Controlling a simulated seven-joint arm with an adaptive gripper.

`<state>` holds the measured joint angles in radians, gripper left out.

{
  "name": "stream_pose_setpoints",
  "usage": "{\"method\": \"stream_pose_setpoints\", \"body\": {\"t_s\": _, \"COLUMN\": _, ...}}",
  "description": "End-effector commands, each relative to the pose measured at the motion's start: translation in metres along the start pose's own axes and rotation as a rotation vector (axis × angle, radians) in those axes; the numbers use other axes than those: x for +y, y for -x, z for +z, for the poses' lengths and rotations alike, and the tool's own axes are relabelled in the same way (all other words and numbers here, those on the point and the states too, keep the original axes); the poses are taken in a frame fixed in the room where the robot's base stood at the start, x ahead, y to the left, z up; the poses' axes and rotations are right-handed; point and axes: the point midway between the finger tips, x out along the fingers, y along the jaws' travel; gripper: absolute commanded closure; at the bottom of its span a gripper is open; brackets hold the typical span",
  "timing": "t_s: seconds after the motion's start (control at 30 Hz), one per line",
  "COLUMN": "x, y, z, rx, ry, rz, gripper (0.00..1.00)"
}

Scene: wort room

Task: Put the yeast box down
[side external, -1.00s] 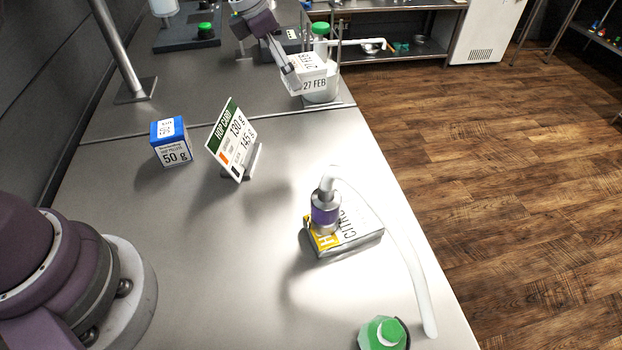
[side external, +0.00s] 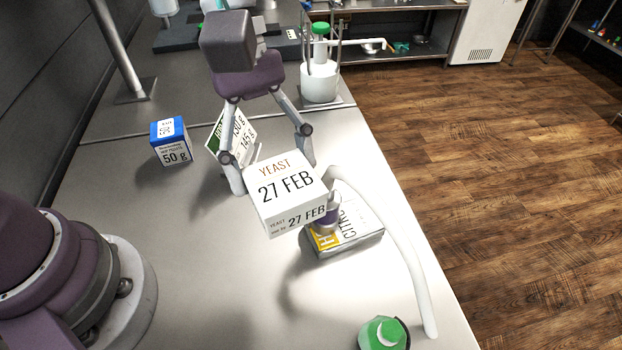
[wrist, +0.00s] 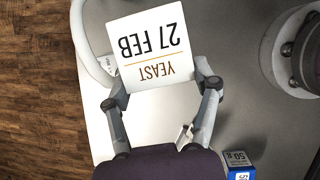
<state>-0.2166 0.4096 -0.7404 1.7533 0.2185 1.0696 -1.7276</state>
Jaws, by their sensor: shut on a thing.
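The yeast box (side external: 285,190) is white, with "YEAST 27 FEB" printed on its top and front side. It is held in the air above the metal bench, in the middle of the side external view. My gripper (side external: 275,178) is shut on it from behind, a finger at each side. In the wrist view the yeast box (wrist: 151,48) shows upside down between the fingertips of my gripper (wrist: 162,82). In the side external view it overlaps part of the hop packet and its fitting. The exact height of the box above the bench is hard to tell.
A yellow and grey hop packet (side external: 352,236) lies under a metal fitting with a white hose (side external: 405,255). The hop card (side external: 222,137) stands behind my gripper. A blue-topped 50 g box (side external: 171,143) stands left. A green-capped bottle (side external: 383,334) is at the front. Bench lower left is clear (side external: 215,270).

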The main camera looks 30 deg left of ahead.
Motion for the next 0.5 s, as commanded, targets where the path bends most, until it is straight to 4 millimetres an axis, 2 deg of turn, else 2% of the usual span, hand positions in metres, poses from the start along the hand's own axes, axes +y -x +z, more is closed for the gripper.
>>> {"method": "stream_pose_setpoints", "body": {"t_s": 0.27, "x": -0.04, "y": -0.013, "z": 0.023, "rx": -0.02, "ry": -0.261, "rz": -0.12, "gripper": 0.76}}
{"method": "stream_pose_setpoints", "body": {"t_s": 0.5, "x": -0.039, "y": -0.051, "z": 0.007, "rx": -0.023, "ry": -0.25, "rz": -0.118, "gripper": 0.76}}
